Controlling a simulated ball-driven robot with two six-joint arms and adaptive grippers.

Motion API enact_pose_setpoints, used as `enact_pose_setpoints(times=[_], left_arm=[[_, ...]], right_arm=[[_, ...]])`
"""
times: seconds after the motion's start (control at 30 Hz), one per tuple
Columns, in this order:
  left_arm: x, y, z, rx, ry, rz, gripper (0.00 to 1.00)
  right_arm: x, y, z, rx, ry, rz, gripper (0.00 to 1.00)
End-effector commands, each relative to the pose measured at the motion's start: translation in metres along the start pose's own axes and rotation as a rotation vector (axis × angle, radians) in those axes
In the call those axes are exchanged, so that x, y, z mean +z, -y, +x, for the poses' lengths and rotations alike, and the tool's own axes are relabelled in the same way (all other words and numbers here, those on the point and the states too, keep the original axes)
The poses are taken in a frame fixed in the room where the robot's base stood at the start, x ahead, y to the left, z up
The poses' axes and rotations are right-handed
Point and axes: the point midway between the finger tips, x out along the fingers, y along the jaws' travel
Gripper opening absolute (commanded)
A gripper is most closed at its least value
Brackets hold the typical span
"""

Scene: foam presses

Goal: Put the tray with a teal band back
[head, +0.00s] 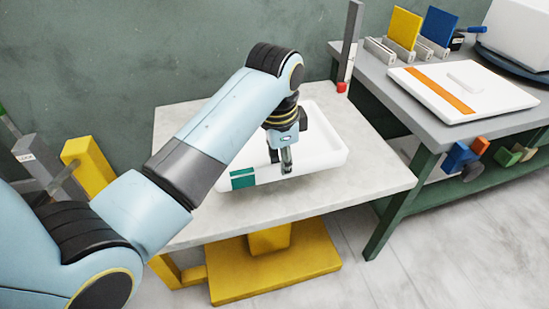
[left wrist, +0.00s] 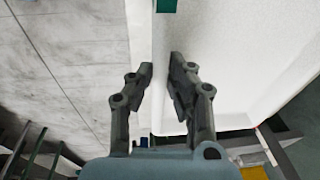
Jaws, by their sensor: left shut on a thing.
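The white tray (head: 264,175) is on the pale table top (head: 360,186), with a teal band (head: 243,178) at the left end of its front wall. My left gripper (head: 287,162) comes down from above onto the front wall, right of the band. In the left wrist view its fingers (left wrist: 160,65) are on either side of the tray wall, shut on it. The tray's inside (left wrist: 235,50) looks empty there, and a bit of the teal band (left wrist: 166,5) shows at the top edge. My arm hides part of the tray's left side. My right gripper is not in view.
A grey-topped green bench (head: 430,117) stands at the right. A yellow base (head: 275,268) is below.

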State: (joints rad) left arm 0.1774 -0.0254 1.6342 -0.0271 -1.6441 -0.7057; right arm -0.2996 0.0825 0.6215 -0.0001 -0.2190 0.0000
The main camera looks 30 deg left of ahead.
Motion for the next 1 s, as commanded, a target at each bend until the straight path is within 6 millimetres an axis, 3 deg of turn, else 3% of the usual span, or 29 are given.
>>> enact_pose_setpoints(times=[0.1, 0.33, 0.47, 0.7, 1.0], left_arm=[[-0.001, 0.030, 0.023, -0.002, 0.003, -0.002, 0.00], [-0.004, 0.063, 0.049, 0.000, 0.001, -0.003, 0.00], [-0.004, 0.067, 0.057, 0.001, 0.001, -0.003, 0.00], [0.000, 0.063, 0.090, 0.001, 0.000, -0.003, 0.00], [0.000, 0.063, 0.091, 0.000, 0.000, -0.003, 0.00]], right_arm=[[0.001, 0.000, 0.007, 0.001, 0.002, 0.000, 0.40], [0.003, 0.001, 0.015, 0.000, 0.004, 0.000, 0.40], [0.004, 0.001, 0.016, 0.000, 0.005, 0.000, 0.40], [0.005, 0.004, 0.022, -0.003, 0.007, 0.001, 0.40], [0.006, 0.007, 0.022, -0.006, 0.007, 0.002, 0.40]])
